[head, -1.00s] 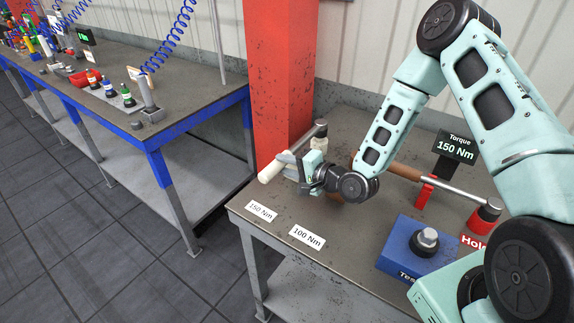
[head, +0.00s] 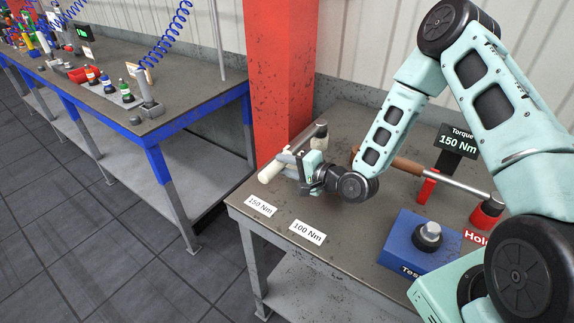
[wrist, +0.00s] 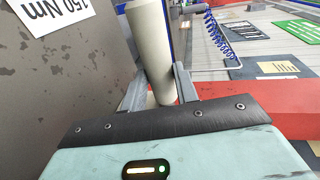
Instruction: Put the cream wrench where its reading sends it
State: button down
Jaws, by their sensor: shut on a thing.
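The cream wrench (head: 271,172) is in my gripper (head: 289,160), over the back left part of the grey bench. Its cream handle end points toward the left front, and its dark head shows near the red column. In the wrist view the cream handle (wrist: 151,50) lies between the two fingers of my gripper (wrist: 156,88). The torque display (head: 457,143) reads 150 Nm. A white 150 Nm label (head: 261,206) and a white 100 Nm label (head: 307,232) lie along the bench's left front edge. The 150 Nm label (wrist: 50,12) also shows in the wrist view.
A blue tester block (head: 415,243) stands at the front right. Behind it a brown-handled wrench (head: 407,166) rests on red supports, beside a red Hold sign (head: 475,237). A red column (head: 279,80) rises at the back left. A blue-framed bench (head: 130,90) stands farther left.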

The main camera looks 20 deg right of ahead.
jog(key=c, duration=1)
grip_release()
jog(key=shift+s+d, duration=0.15)
jog(key=shift+s, duration=0.05)
jog(key=p+v, duration=0.4)
jog(key=v, duration=1.3)
jog(key=shift+w+r, duration=0.1)
